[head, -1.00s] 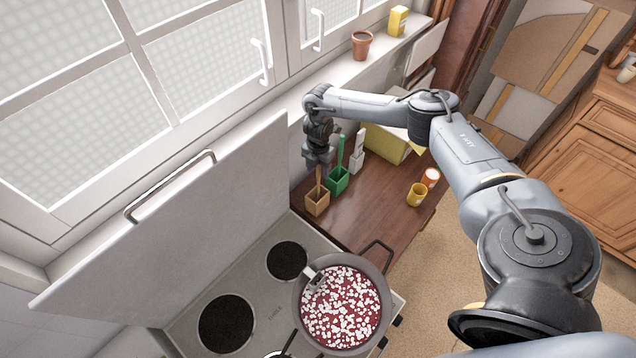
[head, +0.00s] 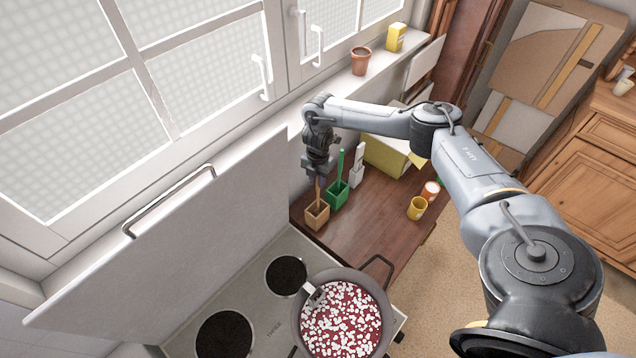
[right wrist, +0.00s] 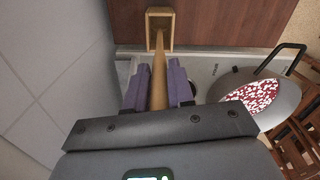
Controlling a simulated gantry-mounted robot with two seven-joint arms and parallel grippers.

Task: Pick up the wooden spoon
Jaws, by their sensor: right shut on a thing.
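The wooden spoon (right wrist: 159,75) stands with its lower end in a square wooden holder (head: 317,216) on the brown counter. Its handle also shows in the head view (head: 318,190). My right gripper (right wrist: 160,82) is shut on the handle, with the purple finger pads on either side of it. In the head view my right gripper (head: 318,178) is above the wooden holder. The holder also shows at the top of the right wrist view (right wrist: 160,14). The spoon's lower end is hidden inside the holder. My left gripper is not in view.
A green holder (head: 338,196) with a green utensil stands right beside the wooden one. A pot (head: 380,298) with red and white contents sits on the stove (head: 260,318). A white panel rises behind the stove.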

